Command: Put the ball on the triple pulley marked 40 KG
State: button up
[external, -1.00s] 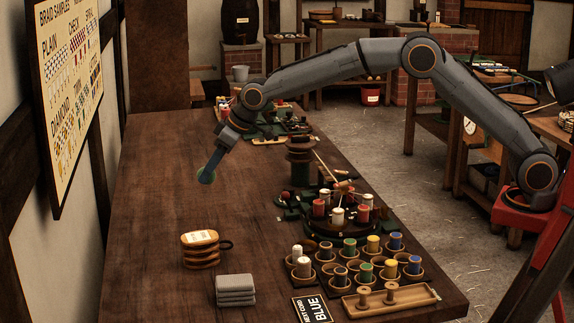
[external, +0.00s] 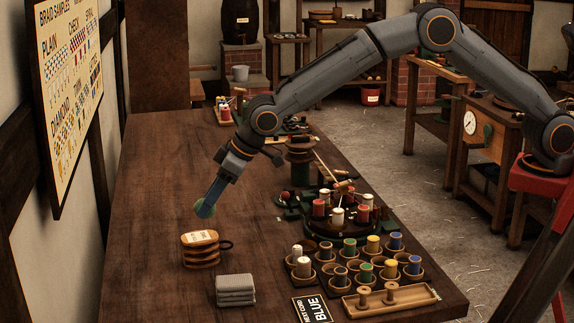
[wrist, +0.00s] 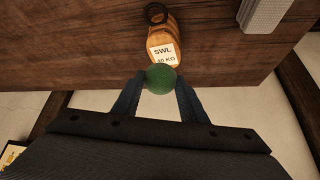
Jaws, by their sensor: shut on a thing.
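A green ball (wrist: 160,79) is held between the fingertips of my gripper (external: 206,208), which is shut on it. In the external view the ball (external: 203,211) shows at the finger ends, above the table. The triple pulley (external: 201,256) is a brown wooden stack with a white label on top and a dark ring at its right side. It stands just below the ball in the external view, and a gap shows between them. In the wrist view the pulley (wrist: 162,35) is behind the ball, its label reading SWL and a weight in KG whose first digit is unclear.
A folded grey cloth (external: 235,290) lies in front of the pulley. To the right are cups with coloured spools (external: 350,247), a wooden tray (external: 392,299), a BLUE card (external: 311,308) and a round stand with spools (external: 342,215). The table (external: 150,200) left of the pulley is clear.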

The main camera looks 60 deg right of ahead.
jog(key=shift+f+p, duration=0.7)
jog(key=shift+f, duration=1.7)
jog(key=shift+f, duration=0.2)
jog(key=o, duration=1)
jog(key=shift+r, duration=0.45)
jog(key=b+v, duration=0.2)
jog(key=v, duration=0.9)
jog(key=shift+s+d+r+b, duration=0.15)
jog(key=shift+d+r+b, duration=0.05)
jog(key=shift+b, duration=0.15)
